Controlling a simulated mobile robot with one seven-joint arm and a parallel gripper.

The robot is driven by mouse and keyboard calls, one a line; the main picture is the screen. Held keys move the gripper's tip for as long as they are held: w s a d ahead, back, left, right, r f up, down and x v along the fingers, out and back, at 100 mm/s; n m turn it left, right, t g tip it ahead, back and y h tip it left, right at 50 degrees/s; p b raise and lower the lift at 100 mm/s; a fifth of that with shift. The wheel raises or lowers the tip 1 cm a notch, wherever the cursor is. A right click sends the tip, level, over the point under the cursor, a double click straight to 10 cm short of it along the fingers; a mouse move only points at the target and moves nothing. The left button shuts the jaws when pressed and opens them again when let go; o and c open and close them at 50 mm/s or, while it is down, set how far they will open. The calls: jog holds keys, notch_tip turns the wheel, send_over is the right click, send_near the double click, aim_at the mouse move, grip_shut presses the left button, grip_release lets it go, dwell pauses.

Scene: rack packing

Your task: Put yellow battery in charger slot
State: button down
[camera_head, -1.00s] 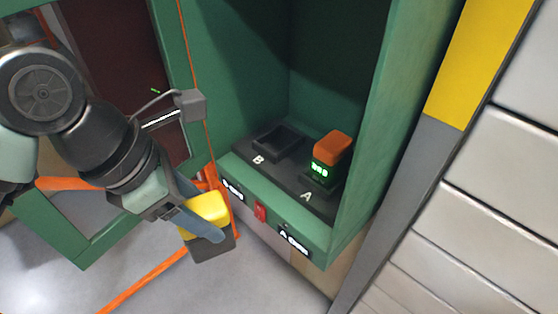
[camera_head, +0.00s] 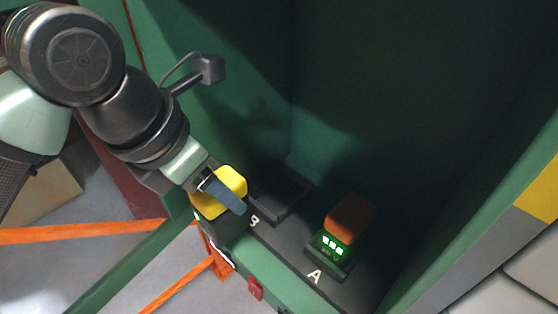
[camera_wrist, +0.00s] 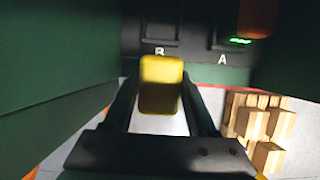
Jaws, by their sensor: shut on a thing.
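The yellow battery (camera_head: 228,187) is held in my gripper (camera_head: 222,196), which is shut on it. It also shows in the wrist view (camera_wrist: 161,84) between the two fingers. In the head view the battery is at the left front edge of the charger (camera_head: 262,238), just left of slot B (camera_head: 279,200). Slot B is a dark, empty recess. Slot A holds an orange battery (camera_head: 349,219) with a lit green display (camera_head: 332,246). Whether the yellow battery touches the charger I cannot tell.
The charger sits inside a green cabinet (camera_head: 420,130) with walls on both sides. A red switch (camera_head: 255,289) is on its front face. In the wrist view wooden boxes (camera_wrist: 262,125) stand at lower right.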

aim_at(197, 195)
jog(key=shift+w+d+f+p, duration=0.25)
jog(key=shift+w+d+f, duration=0.35)
jog(key=shift+w+d, duration=0.75)
jog(key=shift+w+d+f+p, duration=0.25)
jog(key=shift+w+d+f, duration=0.3)
jog(key=shift+w+d, duration=0.75)
jog(key=shift+w+d+f+p, duration=0.25)
jog(key=shift+w+d+f, duration=0.35)
jog(key=shift+w+d, duration=0.7)
jog(key=shift+f, duration=0.15)
jog(key=shift+c, duration=1)
grip_release()
jog(key=v, duration=0.6)
jog(key=s+a, duration=0.2)
jog(key=s+a+b, duration=0.1)
jog(key=s+a, duration=0.2)
jog(key=s+a+b, duration=0.1)
jog(key=s+a, duration=0.2)
jog(key=shift+s+a+f, duration=0.1)
jog(key=shift+a+f, duration=0.1)
jog(key=shift+f, duration=0.1)
